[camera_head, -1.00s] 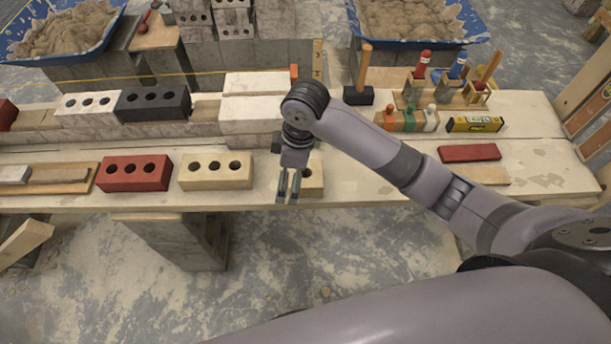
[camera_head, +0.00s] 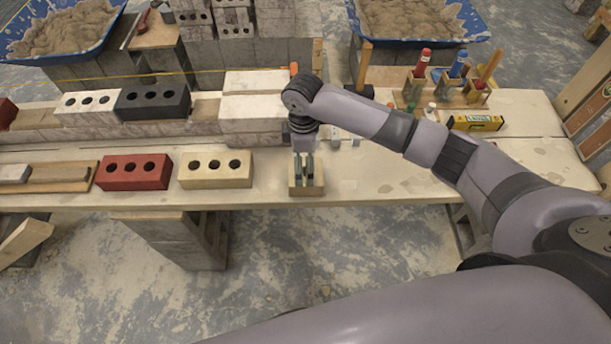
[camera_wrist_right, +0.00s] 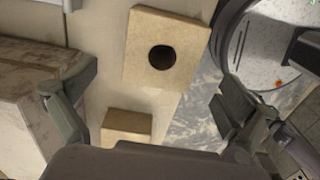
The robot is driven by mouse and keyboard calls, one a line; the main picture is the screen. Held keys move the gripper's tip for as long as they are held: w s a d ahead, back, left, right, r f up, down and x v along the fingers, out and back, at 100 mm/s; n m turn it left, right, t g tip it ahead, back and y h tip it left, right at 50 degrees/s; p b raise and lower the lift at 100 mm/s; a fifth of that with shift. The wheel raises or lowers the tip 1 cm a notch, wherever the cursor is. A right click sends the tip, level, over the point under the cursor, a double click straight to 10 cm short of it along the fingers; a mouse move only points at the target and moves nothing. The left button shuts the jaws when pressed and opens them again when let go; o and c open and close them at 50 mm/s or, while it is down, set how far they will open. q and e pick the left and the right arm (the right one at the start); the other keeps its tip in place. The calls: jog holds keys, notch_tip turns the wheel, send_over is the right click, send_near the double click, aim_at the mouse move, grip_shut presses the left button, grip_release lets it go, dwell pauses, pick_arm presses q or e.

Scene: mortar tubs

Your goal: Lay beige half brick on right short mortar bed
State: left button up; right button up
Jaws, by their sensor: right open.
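The beige half brick (camera_head: 307,191) lies near the front edge of the bench, right of the full beige brick. In the right wrist view the half brick (camera_wrist_right: 150,28) shows one round hole. My right gripper (camera_head: 305,178) is over the half brick in the head view, fingers pointing down. In the wrist view its open fingers (camera_wrist_right: 150,110) have nothing between them that they grip, and the half brick appears beyond them. The right short mortar bed (camera_head: 206,107) is a beige strip between the black brick and the white blocks. My left gripper is not in view.
A full beige brick (camera_head: 215,178) and a red brick (camera_head: 134,181) lie left along the front. The black brick (camera_head: 152,111) and white blocks (camera_head: 255,107) form the wall behind. A tool holder and a level (camera_head: 475,123) stand at the right.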

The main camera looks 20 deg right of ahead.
aim_at(305, 171)
jog(key=shift+s+d+f, duration=0.1)
jog(key=shift+f, duration=1.55)
jog(key=shift+s+d+f, duration=0.1)
jog(key=shift+f, duration=1.55)
jog(key=shift+c, duration=0.5)
jog(key=c, duration=1.9)
jog(key=shift+w+r, duration=0.1)
jog(key=shift+c, duration=0.2)
